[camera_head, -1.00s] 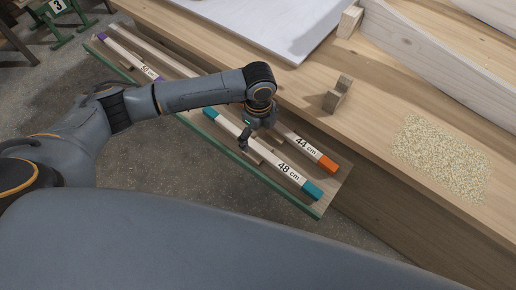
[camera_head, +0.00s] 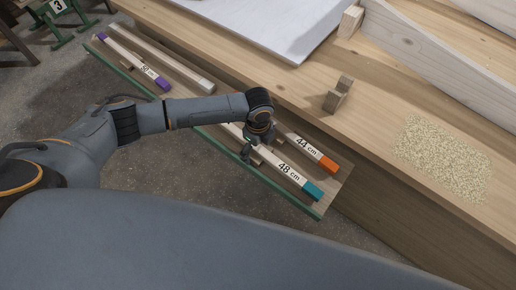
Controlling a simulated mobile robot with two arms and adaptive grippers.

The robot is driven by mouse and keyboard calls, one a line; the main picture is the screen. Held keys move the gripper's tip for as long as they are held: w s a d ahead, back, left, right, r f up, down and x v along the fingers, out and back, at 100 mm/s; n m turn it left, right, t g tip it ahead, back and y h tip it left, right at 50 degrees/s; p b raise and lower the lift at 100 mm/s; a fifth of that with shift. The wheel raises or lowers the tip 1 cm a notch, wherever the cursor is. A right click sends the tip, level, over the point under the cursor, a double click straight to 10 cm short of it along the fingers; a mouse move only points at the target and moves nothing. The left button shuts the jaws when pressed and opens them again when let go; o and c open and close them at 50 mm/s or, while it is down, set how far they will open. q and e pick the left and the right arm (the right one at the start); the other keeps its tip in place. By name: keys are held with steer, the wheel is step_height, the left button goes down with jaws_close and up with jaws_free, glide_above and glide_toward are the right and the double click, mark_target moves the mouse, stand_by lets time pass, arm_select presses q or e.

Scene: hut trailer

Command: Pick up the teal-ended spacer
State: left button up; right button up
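The teal-ended spacer (camera_head: 284,167) is a pale wooden bar marked "48 cm". It lies on the long green-edged shelf (camera_head: 334,193) beside the bench, with its near teal end (camera_head: 313,191) in view. Its far end is hidden behind my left arm. My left gripper (camera_head: 249,154) points down at the spacer's middle part. It is small and partly hidden by its own wrist, so I cannot tell whether its fingers are open or touching the bar. My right gripper is not in view.
An orange-ended spacer (camera_head: 308,148) marked "44 cm" lies close beside, on the bench side. A purple-ended spacer (camera_head: 128,56) and a plain-looking bar (camera_head: 165,58) lie farther left. On the bench (camera_head: 365,130) are a small wooden block (camera_head: 338,97) and a sawdust patch (camera_head: 442,158).

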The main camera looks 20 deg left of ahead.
arm_select(q)
steer(key=c, duration=1.4)
steer(key=shift+c, duration=0.2)
